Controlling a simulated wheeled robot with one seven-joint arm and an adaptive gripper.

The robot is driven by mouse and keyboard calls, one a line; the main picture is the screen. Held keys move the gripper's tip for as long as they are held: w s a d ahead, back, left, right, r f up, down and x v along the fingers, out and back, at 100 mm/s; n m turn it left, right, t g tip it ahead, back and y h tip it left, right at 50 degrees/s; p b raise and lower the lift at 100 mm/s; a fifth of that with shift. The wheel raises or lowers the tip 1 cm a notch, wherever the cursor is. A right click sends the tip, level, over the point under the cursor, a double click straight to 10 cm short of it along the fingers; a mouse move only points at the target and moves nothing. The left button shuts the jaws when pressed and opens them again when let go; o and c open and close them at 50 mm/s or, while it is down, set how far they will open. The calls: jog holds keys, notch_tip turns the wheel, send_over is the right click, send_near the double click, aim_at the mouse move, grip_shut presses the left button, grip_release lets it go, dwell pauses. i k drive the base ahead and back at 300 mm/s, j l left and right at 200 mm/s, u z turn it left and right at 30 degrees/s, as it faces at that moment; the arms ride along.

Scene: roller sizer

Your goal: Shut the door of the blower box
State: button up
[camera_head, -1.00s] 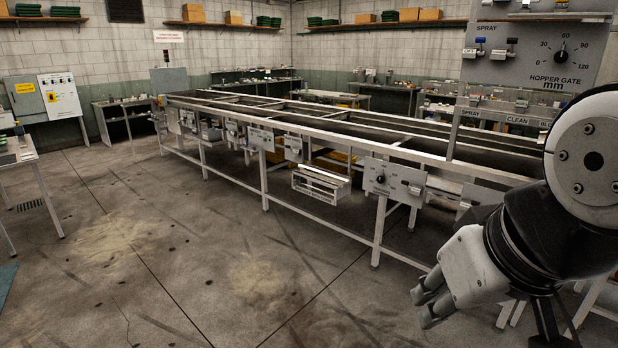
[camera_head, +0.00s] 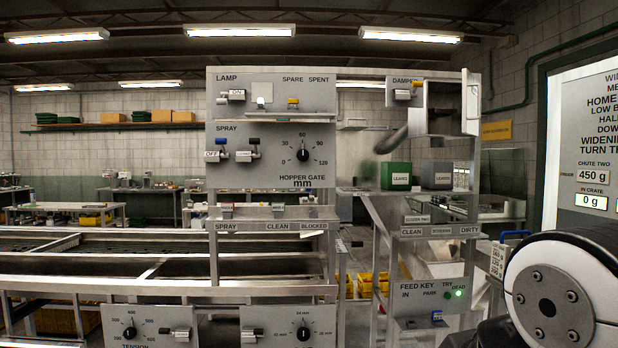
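The blower box (camera_head: 428,112) is at the upper right, beside the panel marked DAMPER (camera_head: 404,93). A grey duct (camera_head: 392,141) runs into its left side. A light, narrow upright panel (camera_head: 471,102), seen at a steep angle on the box's right side, looks like the door standing open. Its handle or latch cannot be made out. My gripper is not in view; only a white and black link of my arm shows at the lower right.
Green (camera_head: 396,176) and grey (camera_head: 436,175) bins marked LEAVES stand below the box. A control board (camera_head: 271,130) with switches and a dial is to the left. A feed key panel (camera_head: 432,301) is lower down. A lit notice board (camera_head: 590,140) is at the right.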

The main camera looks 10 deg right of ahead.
aim_at(470, 87)
jog(key=i+l, duration=0.2)
jog(key=i, duration=0.35)
jog(key=i+l+z, duration=0.15)
jog(key=i, duration=0.45)
